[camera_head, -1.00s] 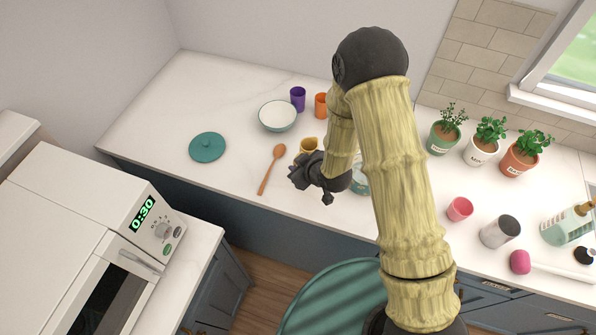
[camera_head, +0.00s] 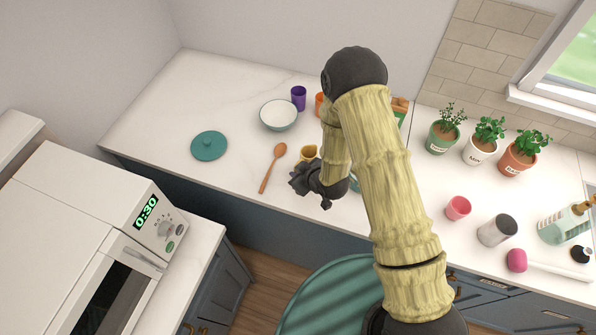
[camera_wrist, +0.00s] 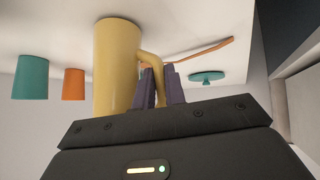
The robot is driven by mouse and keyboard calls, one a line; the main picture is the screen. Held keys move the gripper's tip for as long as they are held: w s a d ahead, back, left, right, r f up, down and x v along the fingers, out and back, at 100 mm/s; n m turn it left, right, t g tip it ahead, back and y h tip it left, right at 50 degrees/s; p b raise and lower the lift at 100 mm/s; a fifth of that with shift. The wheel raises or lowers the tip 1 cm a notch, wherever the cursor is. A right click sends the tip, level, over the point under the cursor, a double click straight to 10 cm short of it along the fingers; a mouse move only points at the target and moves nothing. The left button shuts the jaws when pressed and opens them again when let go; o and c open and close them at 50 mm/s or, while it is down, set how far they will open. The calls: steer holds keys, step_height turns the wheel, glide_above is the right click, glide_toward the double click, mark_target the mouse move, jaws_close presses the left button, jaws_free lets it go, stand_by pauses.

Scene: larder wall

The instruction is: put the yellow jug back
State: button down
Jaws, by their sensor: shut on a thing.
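The yellow jug (camera_wrist: 117,65) fills the middle of the wrist view, its handle toward the fingers. In the head view only a small part of the jug (camera_head: 309,153) shows, just behind my gripper. My gripper (camera_wrist: 160,88) is shut on the jug's handle, one dark finger on each side of it. In the head view my gripper (camera_head: 306,178) is over the worktop near its front edge, right of the wooden spoon. My arm hides part of the worktop behind it. I cannot tell whether the jug touches the worktop.
A wooden spoon (camera_head: 272,168), a teal lid (camera_head: 209,146), a white bowl (camera_head: 278,115) and a purple cup (camera_head: 298,98) lie left of and behind my gripper. An orange cup (camera_head: 320,104) is partly hidden. Potted herbs (camera_head: 482,150) and a pink cup (camera_head: 457,208) stand right.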

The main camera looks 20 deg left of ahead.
steer(key=shift+f, duration=0.15)
steer(key=c, duration=1.5)
jaws_free()
steer(key=shift+o, duration=0.2)
steer(key=shift+r, duration=0.25)
steer(key=v, duration=1.2)
